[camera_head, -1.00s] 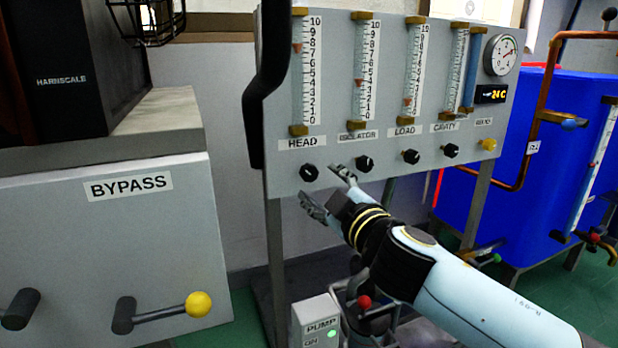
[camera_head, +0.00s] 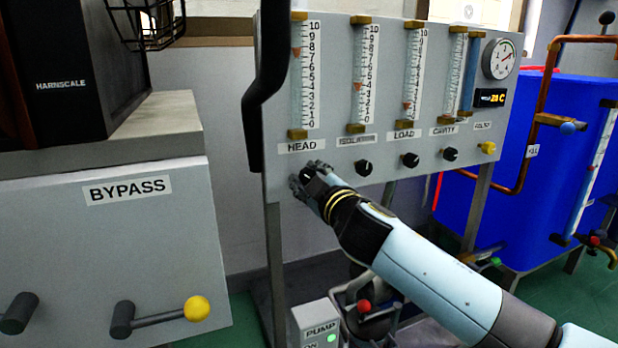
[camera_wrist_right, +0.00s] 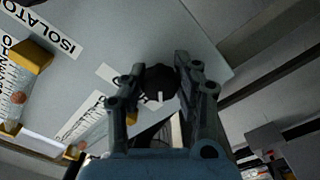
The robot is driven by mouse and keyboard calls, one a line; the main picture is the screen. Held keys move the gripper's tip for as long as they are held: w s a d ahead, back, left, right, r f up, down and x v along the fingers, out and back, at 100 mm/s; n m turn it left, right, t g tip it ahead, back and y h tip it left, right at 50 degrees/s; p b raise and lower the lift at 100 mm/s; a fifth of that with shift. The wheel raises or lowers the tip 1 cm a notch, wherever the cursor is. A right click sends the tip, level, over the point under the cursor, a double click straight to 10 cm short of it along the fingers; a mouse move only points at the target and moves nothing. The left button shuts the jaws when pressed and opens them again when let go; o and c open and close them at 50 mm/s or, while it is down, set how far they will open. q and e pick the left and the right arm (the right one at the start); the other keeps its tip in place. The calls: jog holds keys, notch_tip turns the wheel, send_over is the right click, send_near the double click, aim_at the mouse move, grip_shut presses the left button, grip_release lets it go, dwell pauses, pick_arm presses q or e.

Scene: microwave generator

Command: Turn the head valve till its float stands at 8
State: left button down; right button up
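The panel (camera_head: 232,215) label reading BYPASS is apart from the gauge panel, where the head valve knob (camera_wrist_right: 160,82), black with a white mark, sits under the HEAD label (camera_head: 302,146). The head float (camera_head: 296,50), small and orange, stands near 8 on its scale tube (camera_head: 306,80); the exact reading is too small to tell. My right gripper (camera_head: 304,178) is at the knob and mostly hides it in the head view. In the right wrist view its fingers (camera_wrist_right: 158,78) lie on both sides of the knob and appear to touch it. My left gripper is not in view.
Other black knobs, including the isolator knob (camera_head: 363,167), sit in a row to the right, under their own tubes. A pump box (camera_head: 316,322) with a green light and a red-knobbed valve (camera_head: 364,306) stand below my right arm. A blue tank (camera_head: 520,175) stands at right.

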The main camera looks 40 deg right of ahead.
jog(key=c, duration=0.4)
jog(key=shift+n, duration=0.3)
grip_shut()
jog(key=o, duration=1.1)
grip_release()
jog(key=shift+c, duration=0.2)
jog(key=shift+s, duration=0.15)
jog(key=v, duration=1.1)
jog(key=shift+s+a, duration=0.25)
jog(key=shift+s, duration=0.1)
